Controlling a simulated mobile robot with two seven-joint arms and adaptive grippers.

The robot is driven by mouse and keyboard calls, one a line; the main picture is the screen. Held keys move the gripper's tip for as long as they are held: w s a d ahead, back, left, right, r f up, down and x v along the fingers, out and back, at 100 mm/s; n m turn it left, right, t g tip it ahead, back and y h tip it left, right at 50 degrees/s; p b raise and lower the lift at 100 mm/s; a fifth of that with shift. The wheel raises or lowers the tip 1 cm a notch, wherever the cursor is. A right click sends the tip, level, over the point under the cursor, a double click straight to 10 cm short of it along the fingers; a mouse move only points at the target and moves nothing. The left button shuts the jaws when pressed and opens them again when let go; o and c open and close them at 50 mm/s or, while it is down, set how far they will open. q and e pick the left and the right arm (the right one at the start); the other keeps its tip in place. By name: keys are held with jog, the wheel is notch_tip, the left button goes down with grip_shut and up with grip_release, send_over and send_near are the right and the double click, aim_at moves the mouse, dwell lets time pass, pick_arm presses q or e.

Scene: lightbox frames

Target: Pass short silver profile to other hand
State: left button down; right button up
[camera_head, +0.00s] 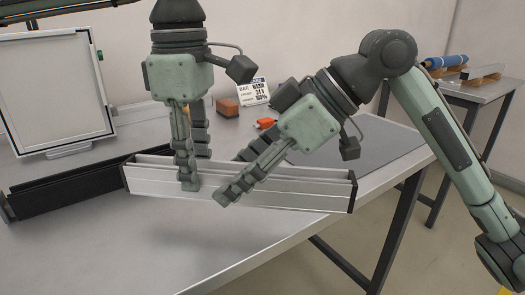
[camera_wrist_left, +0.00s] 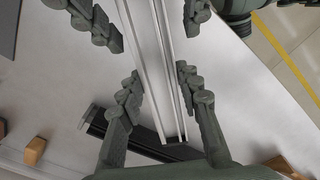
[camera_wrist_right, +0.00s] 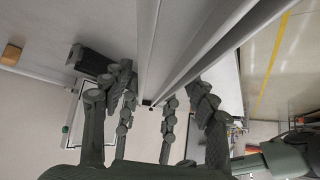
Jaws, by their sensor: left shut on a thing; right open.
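The short silver profile (camera_head: 270,191) is held level above the table, its long side facing the head camera and dark caps at its ends. My left gripper (camera_head: 188,172) points down and is shut on the profile left of its middle. In the left wrist view the profile (camera_wrist_left: 152,50) runs between the left fingers (camera_wrist_left: 157,95). My right gripper (camera_head: 238,172) is open at the profile's middle, its fingers to either side of it. In the right wrist view the profile (camera_wrist_right: 170,45) runs between the open right fingers (camera_wrist_right: 146,105). I cannot tell whether they touch it.
A black profile (camera_head: 75,188) lies on the grey table (camera_head: 130,255) at the left. A white framed panel (camera_head: 55,95) stands behind it. An orange block (camera_head: 228,107), a label card (camera_head: 254,92) and a dark mat (camera_head: 370,145) are farther back. A side table (camera_head: 465,90) holds a blue roll.

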jog(key=shift+x, duration=0.95)
grip_shut()
pick_arm(q)
jog(key=c, duration=1)
grip_release()
pick_arm(e)
jog(key=shift+r, duration=0.1)
